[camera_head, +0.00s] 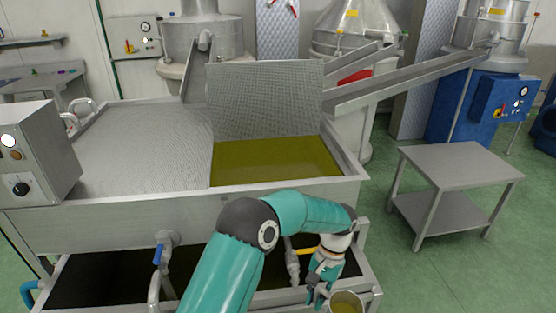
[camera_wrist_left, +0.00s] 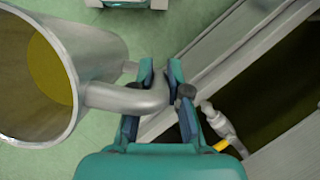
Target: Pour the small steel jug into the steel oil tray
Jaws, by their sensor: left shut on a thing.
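The small steel jug (camera_head: 347,296) is at the bottom edge of the head view, partly cut off, with yellow-green oil inside. My left gripper (camera_head: 318,294) is shut on its handle, beside the jug. The left wrist view shows the jug (camera_wrist_left: 95,50) at the left, its handle between the fingers of the gripper (camera_wrist_left: 163,75). The low steel oil tray (camera_head: 215,303) lies under the large machine, with a dark inside. Its rim also shows in the left wrist view (camera_wrist_left: 225,50). The jug is to the right of the tray's dark inside. My right gripper is not in view.
A large steel basin (camera_head: 110,212) with green-yellow oil and a raised mesh lid (camera_head: 265,95) stands above the tray. A valve with a blue handle (camera_head: 158,254) sticks out from its front. A steel table (camera_head: 460,163) stands at the right, with clear green floor around it.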

